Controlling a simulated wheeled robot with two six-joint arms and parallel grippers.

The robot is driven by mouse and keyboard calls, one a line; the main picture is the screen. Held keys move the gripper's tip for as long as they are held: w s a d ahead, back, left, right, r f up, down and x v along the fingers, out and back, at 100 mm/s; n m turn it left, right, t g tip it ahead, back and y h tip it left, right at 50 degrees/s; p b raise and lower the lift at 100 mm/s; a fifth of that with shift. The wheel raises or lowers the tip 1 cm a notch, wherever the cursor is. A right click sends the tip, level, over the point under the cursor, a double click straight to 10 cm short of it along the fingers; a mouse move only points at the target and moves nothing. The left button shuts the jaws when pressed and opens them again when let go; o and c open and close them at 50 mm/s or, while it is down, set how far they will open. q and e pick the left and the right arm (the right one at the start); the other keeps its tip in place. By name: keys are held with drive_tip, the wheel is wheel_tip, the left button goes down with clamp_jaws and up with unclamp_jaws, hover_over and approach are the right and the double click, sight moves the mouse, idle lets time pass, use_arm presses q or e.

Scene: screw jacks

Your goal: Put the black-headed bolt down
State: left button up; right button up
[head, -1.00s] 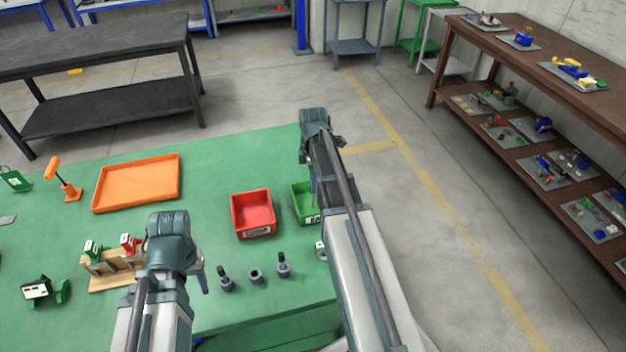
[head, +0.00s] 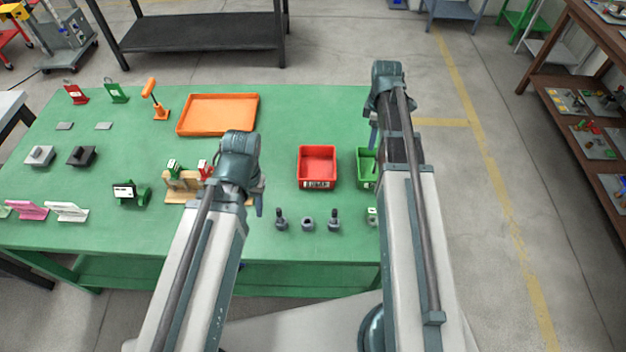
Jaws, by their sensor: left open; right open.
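Two small dark bolt-like pieces stand upright near the table's front edge, a left one (head: 281,219) and a right one (head: 334,220). A short dark ring-like piece (head: 307,223) stands between them. They are too small to tell which is the black-headed bolt. My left gripper (head: 259,203) is open, just left of the left piece and apart from it in the picture. Its fingers are partly hidden by my own wrist. My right gripper (head: 374,133) is open by the green bin (head: 366,168), and my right arm hides part of that bin. I see nothing held in either gripper.
A red bin (head: 317,167) stands behind the small pieces, and an orange tray (head: 217,114) lies further back. A wooden stand (head: 183,186) is partly behind my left arm. The green table (head: 275,135) is clear between tray and red bin.

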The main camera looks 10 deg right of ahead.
drive_tip(key=s+a+m, duration=0.3)
drive_tip(key=s+a, duration=0.2)
drive_tip(key=a, duration=0.3)
drive_tip(key=s+a+m, duration=0.3)
drive_tip(key=s+a, duration=0.2)
drive_tip(key=a, duration=0.4)
drive_tip(key=s+a+m+h, duration=0.1)
drive_tip(key=s+a+m, duration=0.1)
drive_tip(key=s+a, duration=0.4)
drive_tip(key=a, duration=0.3)
drive_tip(key=shift+m, duration=0.4)
drive_tip(key=shift+s, duration=0.1)
drive_tip(key=shift+f, duration=0.15)
